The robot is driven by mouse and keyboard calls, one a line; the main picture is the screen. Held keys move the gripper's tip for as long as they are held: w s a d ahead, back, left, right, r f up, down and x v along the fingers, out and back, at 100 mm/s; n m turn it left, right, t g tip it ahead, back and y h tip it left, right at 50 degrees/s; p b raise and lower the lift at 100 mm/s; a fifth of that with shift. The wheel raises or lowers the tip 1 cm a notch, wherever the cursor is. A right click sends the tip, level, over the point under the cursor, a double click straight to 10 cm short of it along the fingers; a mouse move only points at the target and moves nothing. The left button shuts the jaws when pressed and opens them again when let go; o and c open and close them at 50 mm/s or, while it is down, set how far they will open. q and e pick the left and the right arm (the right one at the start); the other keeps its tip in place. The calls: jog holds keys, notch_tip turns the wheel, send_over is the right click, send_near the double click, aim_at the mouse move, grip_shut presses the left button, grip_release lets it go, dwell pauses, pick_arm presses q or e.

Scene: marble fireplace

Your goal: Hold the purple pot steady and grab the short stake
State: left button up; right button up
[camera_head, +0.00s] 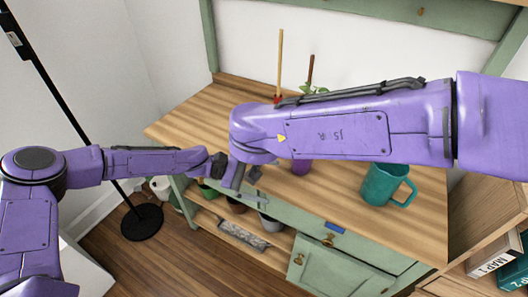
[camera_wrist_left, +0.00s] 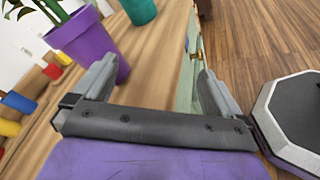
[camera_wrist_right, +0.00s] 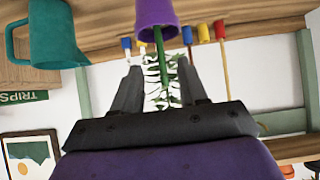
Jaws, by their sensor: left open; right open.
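The purple pot (camera_head: 301,167) holds a leafy green plant and stands on the wooden tabletop, mostly hidden by my right arm in the head view. The pot (camera_wrist_left: 88,42) stands just beyond one finger of my left gripper (camera_wrist_left: 157,88), which is open and empty beside it. My right gripper (camera_wrist_right: 160,88) is open, with the plant's stem (camera_wrist_right: 162,62) showing between its fingers; I cannot tell if they touch. A dark brown stake (camera_head: 311,68) rises behind my right arm, shorter than the tan stake (camera_head: 280,62) beside it.
Several red, yellow and blue stake holders (camera_wrist_right: 203,32) stand behind the pot. A teal mug-like can (camera_head: 383,186) stands at right on the table. A lower shelf with pots (camera_head: 237,205) lies under the front edge. A black stand (camera_head: 142,222) is on the floor at left.

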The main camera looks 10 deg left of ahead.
aim_at(299, 167)
pick_arm(q)
jog(key=w+r+n+t, duration=0.1)
jog(key=w+n, duration=0.1)
jog(key=n, duration=0.1)
jog(key=w+r+n+t+h, duration=0.1)
jog(key=w+n, duration=0.2)
jog(key=w+r+n+t, duration=0.1)
jog(key=w+n, duration=0.1)
jog(key=n, duration=0.1)
jog(key=shift+w+a+r+t+h, duration=0.2)
jog(key=shift+a+r+t+h, duration=0.2)
jog(key=x, duration=1)
jog(key=shift+d, duration=0.15)
jog(key=shift+c, duration=0.3)
jog(key=c, duration=1.2)
